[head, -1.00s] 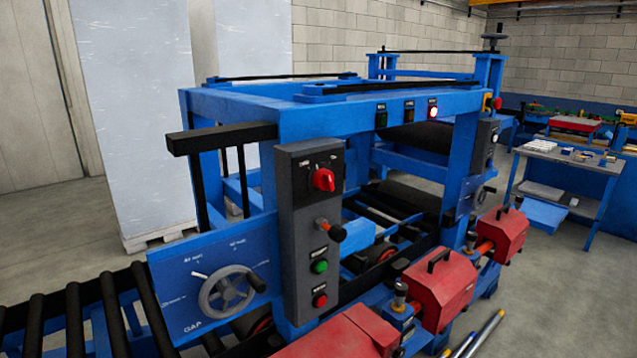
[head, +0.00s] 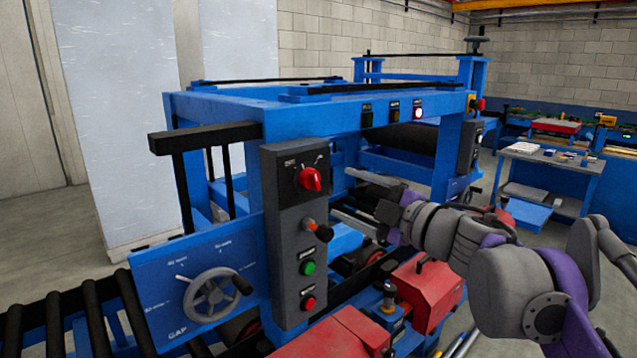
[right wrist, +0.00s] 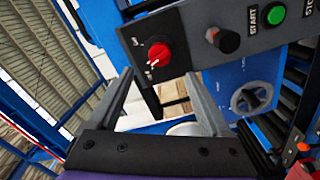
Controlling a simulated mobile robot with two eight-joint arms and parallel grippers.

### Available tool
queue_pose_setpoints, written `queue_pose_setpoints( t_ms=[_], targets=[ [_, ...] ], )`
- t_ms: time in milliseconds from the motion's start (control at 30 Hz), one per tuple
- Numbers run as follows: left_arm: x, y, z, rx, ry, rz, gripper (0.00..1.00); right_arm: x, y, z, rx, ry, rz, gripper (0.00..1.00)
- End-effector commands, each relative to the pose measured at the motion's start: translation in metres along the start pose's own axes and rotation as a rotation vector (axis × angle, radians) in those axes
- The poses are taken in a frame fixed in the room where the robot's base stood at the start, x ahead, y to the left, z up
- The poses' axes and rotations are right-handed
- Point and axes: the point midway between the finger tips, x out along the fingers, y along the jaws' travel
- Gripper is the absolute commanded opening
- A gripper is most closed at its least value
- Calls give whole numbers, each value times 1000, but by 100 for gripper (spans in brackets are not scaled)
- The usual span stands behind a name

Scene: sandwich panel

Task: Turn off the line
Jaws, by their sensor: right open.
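A grey control panel (head: 275,240) stands on the blue machine. It carries a red rotary switch (head: 310,179) at the top, a black-knobbed lever (head: 322,231), a green button (head: 308,268) and a red button (head: 309,304) at the bottom. My right gripper (head: 343,195) is open and empty, just right of the panel near the height of the switch and lever. In the right wrist view the red switch (right wrist: 159,53) shows beyond the gap between the open fingers (right wrist: 158,85), apart from them. The green START button (right wrist: 276,13) shows there too. My left gripper is out of view.
A handwheel (head: 211,295) marked GAP is left of the panel. Red motor housings (head: 425,290) stand below my right arm. Of the overhead lamps, the right one (head: 417,113) is lit. A side table (head: 550,155) stands at the right.

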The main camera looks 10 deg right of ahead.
Motion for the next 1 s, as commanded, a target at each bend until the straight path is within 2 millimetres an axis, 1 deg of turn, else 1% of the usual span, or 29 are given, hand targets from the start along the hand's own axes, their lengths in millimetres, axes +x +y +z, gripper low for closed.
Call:
queue_pose_setpoints(
  t_ms=[33, 200, 400, 500, 600, 867, 1000],
  targets=[
    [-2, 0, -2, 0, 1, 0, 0, 11, 0, -2, 0, 5, -1, 83],
    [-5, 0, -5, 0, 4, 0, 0, 44, 1, -2, 0, 4, 0, 83],
    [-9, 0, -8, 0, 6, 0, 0, 74, 1, -1, 1, 2, 2, 83],
    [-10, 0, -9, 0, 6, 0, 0, 82, 1, 0, 1, 0, 2, 83],
    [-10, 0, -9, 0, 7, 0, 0, 86, 1, 0, 0, -1, 2, 83],
    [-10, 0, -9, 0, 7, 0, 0, 87, 0, 0, 0, -1, 2, 83],
    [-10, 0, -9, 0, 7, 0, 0, 87, 0, 0, 0, -1, 2, 58]
  ],
)
